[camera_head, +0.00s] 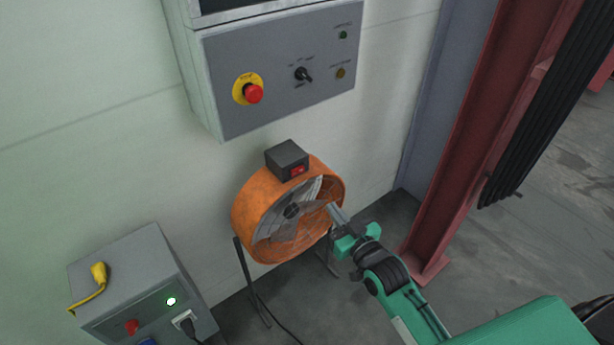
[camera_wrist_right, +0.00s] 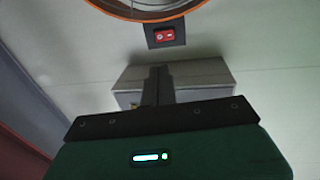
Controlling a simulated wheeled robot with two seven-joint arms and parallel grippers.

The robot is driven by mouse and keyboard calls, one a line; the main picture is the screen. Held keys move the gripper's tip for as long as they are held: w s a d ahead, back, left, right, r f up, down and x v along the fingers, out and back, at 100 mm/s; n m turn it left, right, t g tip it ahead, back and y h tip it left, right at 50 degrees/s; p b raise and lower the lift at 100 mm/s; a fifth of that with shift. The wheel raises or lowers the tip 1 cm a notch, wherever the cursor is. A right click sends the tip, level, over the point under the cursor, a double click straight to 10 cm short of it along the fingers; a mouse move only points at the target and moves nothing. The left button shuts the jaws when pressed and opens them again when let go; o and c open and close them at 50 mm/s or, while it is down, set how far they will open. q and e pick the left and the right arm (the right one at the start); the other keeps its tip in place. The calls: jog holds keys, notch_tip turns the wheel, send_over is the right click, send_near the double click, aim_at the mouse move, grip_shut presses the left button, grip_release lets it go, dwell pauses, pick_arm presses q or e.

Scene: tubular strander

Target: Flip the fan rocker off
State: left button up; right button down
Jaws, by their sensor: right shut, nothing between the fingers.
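The orange drum fan (camera_head: 250,205) stands on a dark leg frame by the wall. On its top is a dark grey switch box (camera_head: 283,157) with a red rocker (camera_head: 296,170) on its front face. The rocker (camera_wrist_right: 164,36) also shows in the right wrist view, on the dark box beside the fan's orange rim (camera_wrist_right: 150,17). My right gripper (camera_head: 332,208) is shut and empty, in front of the fan's right edge, lower than the rocker and apart from it in the picture. Its fingers (camera_wrist_right: 158,72) point toward the grey box in the wrist view. My left gripper is not in view.
A grey control panel (camera_head: 230,75) with a red emergency button (camera_head: 253,93) hangs above the fan. A grey box (camera_head: 120,270) with a yellow plug (camera_head: 98,272) stands lower left. A red steel column (camera_head: 480,130) rises at right. A cable runs below the fan.

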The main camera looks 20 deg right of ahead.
aim_at(301, 170)
jog(key=p+x, duration=0.1)
jog(key=x, duration=1.2)
jog(key=shift+w, duration=0.15)
jog(key=shift+w+a, duration=0.1)
jog(key=shift+w, duration=0.15)
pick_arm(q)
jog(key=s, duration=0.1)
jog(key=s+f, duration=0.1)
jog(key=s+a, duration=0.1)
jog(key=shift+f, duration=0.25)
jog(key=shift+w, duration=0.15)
